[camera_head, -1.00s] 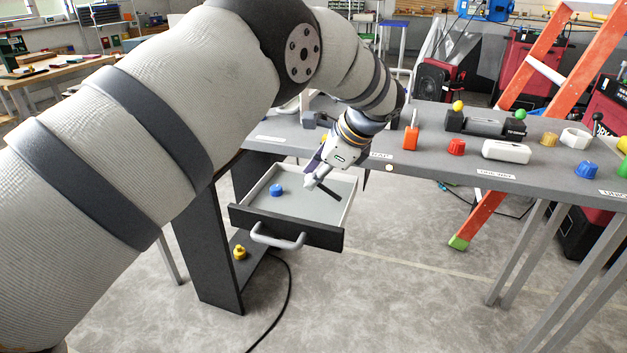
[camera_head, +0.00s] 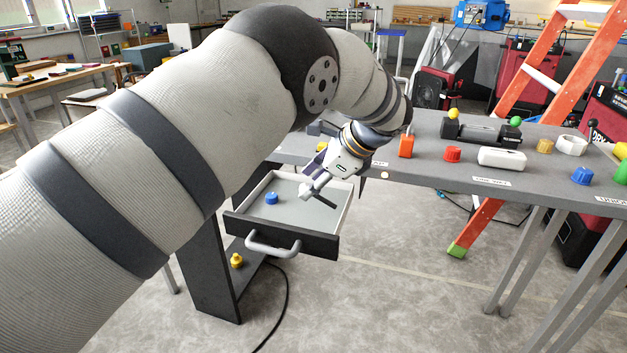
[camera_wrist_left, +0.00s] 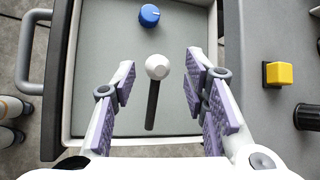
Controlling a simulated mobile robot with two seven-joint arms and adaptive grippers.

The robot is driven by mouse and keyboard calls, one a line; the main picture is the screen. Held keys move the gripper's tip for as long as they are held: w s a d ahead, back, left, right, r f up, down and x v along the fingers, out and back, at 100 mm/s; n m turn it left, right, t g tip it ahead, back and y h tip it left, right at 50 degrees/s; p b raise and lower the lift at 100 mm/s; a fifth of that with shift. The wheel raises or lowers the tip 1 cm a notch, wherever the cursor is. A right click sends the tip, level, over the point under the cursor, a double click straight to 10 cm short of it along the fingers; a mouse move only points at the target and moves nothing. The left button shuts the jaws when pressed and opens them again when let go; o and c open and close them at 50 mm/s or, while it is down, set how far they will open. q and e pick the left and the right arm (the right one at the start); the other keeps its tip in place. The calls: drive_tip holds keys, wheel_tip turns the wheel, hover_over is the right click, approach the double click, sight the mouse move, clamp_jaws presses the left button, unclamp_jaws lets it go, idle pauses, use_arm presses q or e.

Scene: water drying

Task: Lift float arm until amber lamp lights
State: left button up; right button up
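A black rod with a white faceted ball at one end (camera_wrist_left: 157,68) is in the open drawer (camera_head: 335,243). It looks like a float arm, but I cannot tell for sure. In the head view the rod (camera_head: 324,201) shows beside my left gripper (camera_head: 310,188). My left gripper (camera_wrist_left: 160,85) is open in the wrist view, its purple-padded fingers on either side of the rod and apart from it. A yellow ball (camera_head: 453,113) tops a black device on the bench; I cannot tell whether it is the amber lamp. My right gripper is out of view.
A blue knob (camera_head: 271,198) sits in the drawer. The grey bench (camera_head: 430,172) carries an orange switch (camera_head: 406,145), a red knob (camera_head: 452,154) and a white block (camera_head: 501,158). A yellow knob (camera_head: 236,261) is on the lower shelf. An orange ladder (camera_head: 545,65) stands behind.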

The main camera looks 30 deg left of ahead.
use_arm(q)
drive_tip(key=shift+r, duration=0.1)
drive_tip(key=v, duration=1.1)
drive_tip(key=shift+d+r, duration=0.3)
drive_tip(key=shift+d, duration=0.05)
